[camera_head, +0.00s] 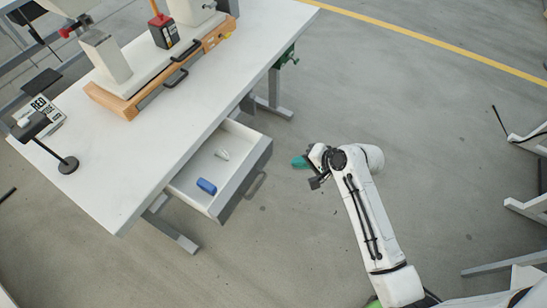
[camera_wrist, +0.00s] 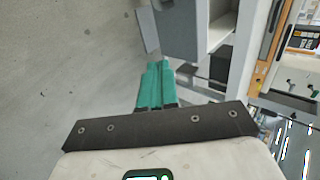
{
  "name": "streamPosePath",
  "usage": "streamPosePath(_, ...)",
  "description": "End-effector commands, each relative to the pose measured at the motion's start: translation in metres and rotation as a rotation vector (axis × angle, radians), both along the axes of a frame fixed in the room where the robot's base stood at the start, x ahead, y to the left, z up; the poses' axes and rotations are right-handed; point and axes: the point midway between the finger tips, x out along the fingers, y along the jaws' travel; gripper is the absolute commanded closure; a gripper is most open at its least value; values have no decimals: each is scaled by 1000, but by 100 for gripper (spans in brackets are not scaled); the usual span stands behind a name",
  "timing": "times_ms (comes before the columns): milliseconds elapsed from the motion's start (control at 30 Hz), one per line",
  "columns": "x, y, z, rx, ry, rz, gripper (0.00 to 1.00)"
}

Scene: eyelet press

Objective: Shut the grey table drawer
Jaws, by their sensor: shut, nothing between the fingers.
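The grey table drawer (camera_head: 243,184) stands open under the white table, pulled out toward the lower right. A blue block (camera_head: 206,187) and a small pale item (camera_head: 222,153) lie inside it. A dark bar handle (camera_head: 256,185) is on its front. My gripper (camera_head: 300,162) has green fingers and is to the right of the drawer front, apart from it. In the wrist view my gripper (camera_wrist: 156,65) shows its two fingers together with nothing between them. The drawer (camera_wrist: 190,30) shows beyond the fingertips there, tilted by the camera angle.
The white table (camera_head: 115,180) carries a wood-edged press base (camera_head: 125,107), a red-and-black box (camera_head: 164,32) and a sign (camera_head: 42,112). Table legs (camera_head: 172,232) stand below. Bare grey floor (camera_head: 330,90) lies right of the table. White frames stand at the far right.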

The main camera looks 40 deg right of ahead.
Motion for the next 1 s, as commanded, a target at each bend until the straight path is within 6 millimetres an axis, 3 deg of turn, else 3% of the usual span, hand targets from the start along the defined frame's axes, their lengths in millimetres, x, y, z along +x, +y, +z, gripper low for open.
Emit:
streamPosePath(333,49,16,-47,-3,1,5,100)
streamPosePath(600,80,26,-46,-3,1,4,100)
streamPosePath(1000,86,28,-46,-4,1,3,100)
